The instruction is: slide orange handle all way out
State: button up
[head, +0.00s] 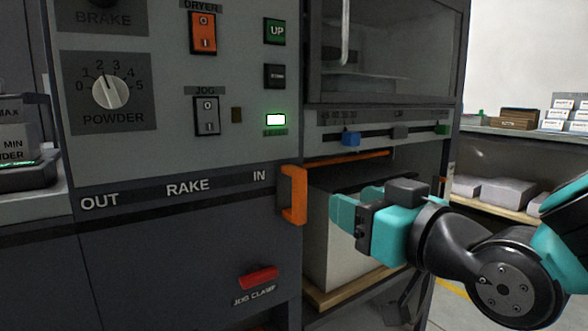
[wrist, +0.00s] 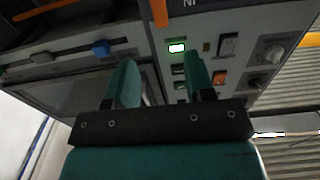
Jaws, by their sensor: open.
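The orange handle (head: 293,194) stands upright at the right end of a dark slot in the panel, beside the word IN. The label RAKE (head: 188,188) is mid-slot and OUT (head: 99,202) is at the left end. My gripper (head: 355,202) is to the right of the handle in the head view, open, with teal fingers and nothing visible between them. It is apart from the handle. In the wrist view the fingers (wrist: 160,75) are spread, and an orange bar that looks like the handle (wrist: 160,12) shows at the top edge, beyond the fingertips.
A red jog clamp lever (head: 258,277) sits low on the panel. Above are a powder knob (head: 110,91), switches and a lit green lamp (head: 275,120). A pale stack (head: 335,240) stands in the bay behind my gripper. The panel face along the slot looks clear.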

aim_at(303, 182)
jog(key=p+x, duration=1.3)
jog(key=x, duration=0.2)
jog(key=shift+w+a, duration=0.1)
jog(key=shift+a, duration=0.05)
grip_shut()
